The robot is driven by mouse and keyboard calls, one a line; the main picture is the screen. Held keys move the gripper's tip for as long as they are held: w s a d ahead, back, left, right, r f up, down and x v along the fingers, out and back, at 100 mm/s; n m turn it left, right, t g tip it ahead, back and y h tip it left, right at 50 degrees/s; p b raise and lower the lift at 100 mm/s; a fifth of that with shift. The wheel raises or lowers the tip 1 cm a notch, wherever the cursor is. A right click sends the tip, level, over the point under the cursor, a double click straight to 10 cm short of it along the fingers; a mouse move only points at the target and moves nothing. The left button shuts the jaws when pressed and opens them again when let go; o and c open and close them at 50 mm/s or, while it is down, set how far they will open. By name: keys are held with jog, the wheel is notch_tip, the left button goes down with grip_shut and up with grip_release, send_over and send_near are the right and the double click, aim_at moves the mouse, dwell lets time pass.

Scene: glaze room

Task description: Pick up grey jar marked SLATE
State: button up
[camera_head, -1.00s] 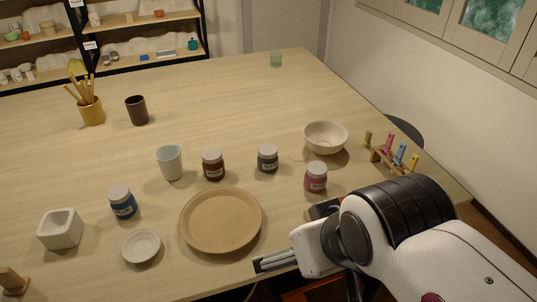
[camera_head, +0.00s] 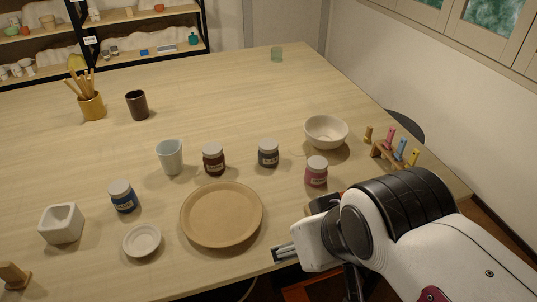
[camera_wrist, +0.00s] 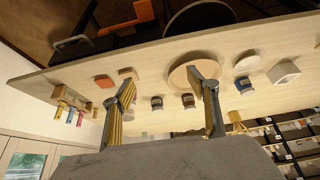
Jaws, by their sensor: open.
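The grey jar (camera_head: 268,154) has a pale lid and a label too small to read clearly. It stands upright on the table, between a dark red-brown jar (camera_head: 214,159) and a pink jar (camera_head: 316,171). My gripper (camera_head: 283,252) is low at the table's front edge, right of the tan plate and well apart from the grey jar. In the wrist view my gripper (camera_wrist: 166,88) is open and empty, its two fingers spread. What looks like the grey jar (camera_wrist: 157,103) shows between them at a distance.
The tan plate (camera_head: 221,216), blue jar (camera_head: 123,196), pale cup (camera_head: 170,157) and small white dish (camera_head: 141,240) stand to the left. A white bowl (camera_head: 326,131) and a wooden rack (camera_head: 391,155) with coloured pieces are right. The table's far middle is clear.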

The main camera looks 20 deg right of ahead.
jog(key=shift+w, duration=0.1)
jog(key=w+d+f+t+h, duration=0.15)
jog(key=w+d, duration=0.25)
jog(key=w, duration=0.6)
jog(key=w+d+t, duration=0.2)
jog(key=w+d, duration=0.1)
jog(key=w, duration=0.7)
jog(key=n+t+y, duration=0.1)
jog(key=t+y, duration=0.1)
jog(key=t, duration=0.2)
send_near(269, 145)
jog(key=w, duration=0.1)
jog(key=shift+w+d+f+y, duration=0.1)
jog(key=shift+w+f+y, duration=0.5)
jog(key=shift+w, duration=0.1)
jog(key=shift+x, duration=1.3)
jog(key=shift+w, duration=0.1)
jog(key=shift+d+x, duration=0.15)
jog(key=shift+x, duration=1.1)
jog(key=shift+d+x, duration=0.15)
jog(key=shift+x, duration=1.05)
jog(key=shift+a, duration=0.1)
